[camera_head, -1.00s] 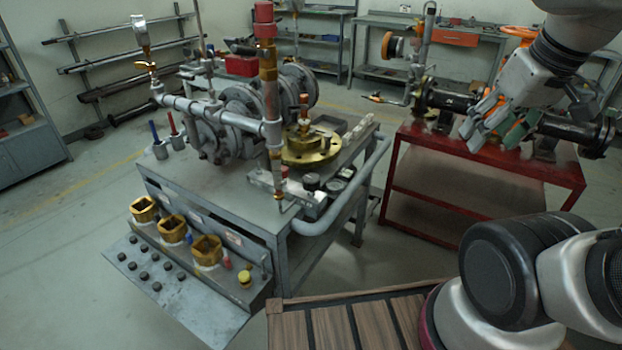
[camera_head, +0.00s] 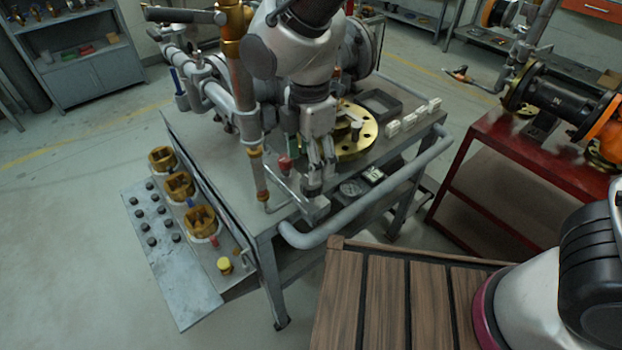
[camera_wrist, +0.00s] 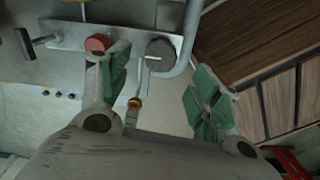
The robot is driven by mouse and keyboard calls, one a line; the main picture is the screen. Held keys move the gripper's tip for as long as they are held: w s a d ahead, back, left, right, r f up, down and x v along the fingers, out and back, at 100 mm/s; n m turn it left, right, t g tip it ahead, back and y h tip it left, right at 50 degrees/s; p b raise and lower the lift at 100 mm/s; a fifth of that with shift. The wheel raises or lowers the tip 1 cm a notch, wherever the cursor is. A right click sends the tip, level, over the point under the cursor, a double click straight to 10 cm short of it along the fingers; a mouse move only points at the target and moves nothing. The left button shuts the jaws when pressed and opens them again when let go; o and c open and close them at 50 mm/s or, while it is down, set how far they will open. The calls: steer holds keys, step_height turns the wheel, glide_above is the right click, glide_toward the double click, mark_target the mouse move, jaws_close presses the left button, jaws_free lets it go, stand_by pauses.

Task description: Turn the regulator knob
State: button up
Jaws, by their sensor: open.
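In the wrist view, a red round knob (camera_wrist: 97,43) and a dark round knob (camera_wrist: 160,48) sit on a pale plate. I cannot tell for certain which one is the regulator knob. The red knob also shows in the head view (camera_head: 285,162), just left of my gripper (camera_head: 317,182). My gripper also shows in the wrist view (camera_wrist: 160,78), with its green-padded fingers spread wide. The left finger overlaps the area beside the red knob; contact cannot be told. The dark knob shows between the fingers. In the head view my gripper hides part of the plate.
A vertical copper pipe (camera_head: 236,70) stands left of my arm. A brass flange (camera_head: 357,133) lies behind my gripper, and a grey rail (camera_head: 385,190) runs along the cart's edge. A red table (camera_head: 510,158) stands at right. Brass square fittings (camera_head: 200,221) stand at left.

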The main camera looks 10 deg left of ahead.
mark_target(311, 187)
step_height(311, 187, down, 7)
steer(key=shift+r, duration=0.2)
steer(key=shift+c, duration=0.3)
steer(key=c, duration=1)
